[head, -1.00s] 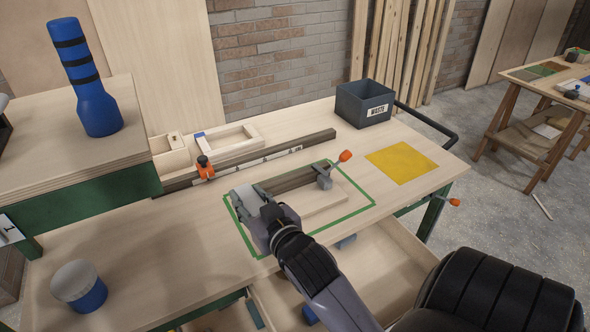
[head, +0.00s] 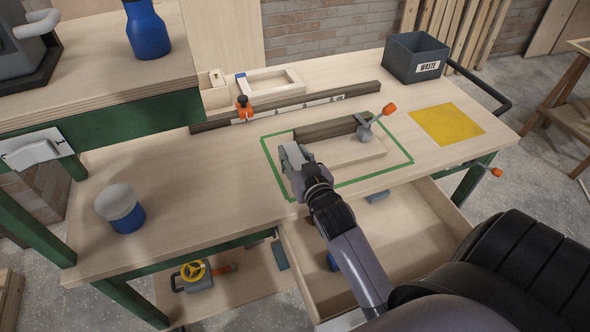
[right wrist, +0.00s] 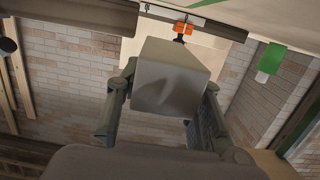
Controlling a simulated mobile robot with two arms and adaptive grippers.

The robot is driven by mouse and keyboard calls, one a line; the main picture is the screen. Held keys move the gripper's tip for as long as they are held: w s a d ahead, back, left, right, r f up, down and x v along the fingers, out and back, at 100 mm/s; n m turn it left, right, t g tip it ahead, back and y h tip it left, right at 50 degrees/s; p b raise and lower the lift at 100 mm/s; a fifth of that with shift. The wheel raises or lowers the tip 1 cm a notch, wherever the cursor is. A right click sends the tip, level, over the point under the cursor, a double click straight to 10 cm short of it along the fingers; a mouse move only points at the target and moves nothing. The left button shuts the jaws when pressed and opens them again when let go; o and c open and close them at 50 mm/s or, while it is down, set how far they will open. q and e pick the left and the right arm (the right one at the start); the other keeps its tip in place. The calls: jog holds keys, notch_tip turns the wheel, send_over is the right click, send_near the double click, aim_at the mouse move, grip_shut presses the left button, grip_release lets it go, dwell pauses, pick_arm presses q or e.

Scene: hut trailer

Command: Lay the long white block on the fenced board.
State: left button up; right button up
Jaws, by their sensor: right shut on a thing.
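The fenced board (head: 350,152) lies on the workbench inside a green outline. It is pale wood, with a dark fence (head: 325,130) along its back and a grey clamp with an orange handle (head: 372,122) at the fence's right end. My right gripper (head: 294,160) is at the board's left end, inside the green outline. In the right wrist view it is shut on a pale block (right wrist: 172,80), seen end-on between the fingers. The block's length is hidden there, and the gripper mostly hides it in the head view. I cannot tell whether it touches the board. My left gripper is out of view.
A dark rail with an orange clamp (head: 244,107) runs behind the board. A waste bin (head: 417,58) and yellow square (head: 447,125) are to the right. A white-lidded blue jar (head: 121,207) stands left. An open drawer (head: 400,225) juts out in front.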

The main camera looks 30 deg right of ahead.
jog(key=shift+f, duration=2.5)
jog(key=shift+b, duration=0.3)
jog(key=o, duration=1.3)
jog(key=shift+f, duration=0.1)
jog(key=shift+c, duration=0.2)
